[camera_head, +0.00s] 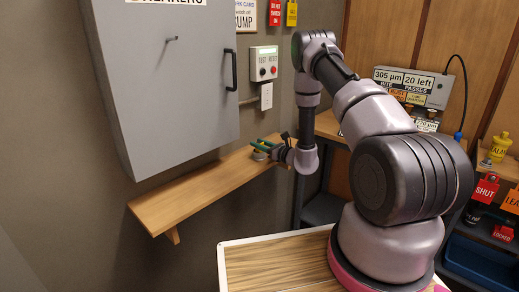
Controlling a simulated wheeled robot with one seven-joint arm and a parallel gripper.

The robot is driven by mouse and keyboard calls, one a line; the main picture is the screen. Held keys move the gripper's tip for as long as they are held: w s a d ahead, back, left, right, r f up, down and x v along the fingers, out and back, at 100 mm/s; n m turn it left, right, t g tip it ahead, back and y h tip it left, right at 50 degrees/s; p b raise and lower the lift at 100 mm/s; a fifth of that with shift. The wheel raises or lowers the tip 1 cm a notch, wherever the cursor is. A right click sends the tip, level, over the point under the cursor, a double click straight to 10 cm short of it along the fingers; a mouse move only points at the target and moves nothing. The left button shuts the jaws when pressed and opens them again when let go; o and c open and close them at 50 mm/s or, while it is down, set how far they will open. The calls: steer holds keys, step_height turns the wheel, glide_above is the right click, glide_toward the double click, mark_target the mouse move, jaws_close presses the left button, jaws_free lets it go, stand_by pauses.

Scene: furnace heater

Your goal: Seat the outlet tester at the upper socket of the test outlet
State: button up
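The test outlet (266,96) is a small pale plate on the grey wall, under a white box with TEST and RESET buttons. Its sockets are too small to tell apart. My gripper (260,145) has green fingers and points left, low over the wooden shelf. It is below the outlet and apart from it. A small pale round thing (260,155) sits on the shelf right under the fingers. I cannot tell whether it is the outlet tester or a stand. Whether anything is between the fingers is too small to see.
The wooden shelf (190,198) runs along the wall and is otherwise bare. A large grey cabinet (165,80) with a black handle juts out above it, left of the outlet. A conduit enters the outlet's left side. A work surface with tags and signs (410,88) stands at right.

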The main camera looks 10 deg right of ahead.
mark_target(259, 142)
steer(key=shift+r, duration=0.1)
jaws_close()
step_height(259, 142, up, 10)
steer(key=shift+f, duration=0.1)
stand_by(0.4)
steer(key=shift+o, duration=0.8)
jaws_free()
jaws_close()
steer(key=shift+a, duration=0.1)
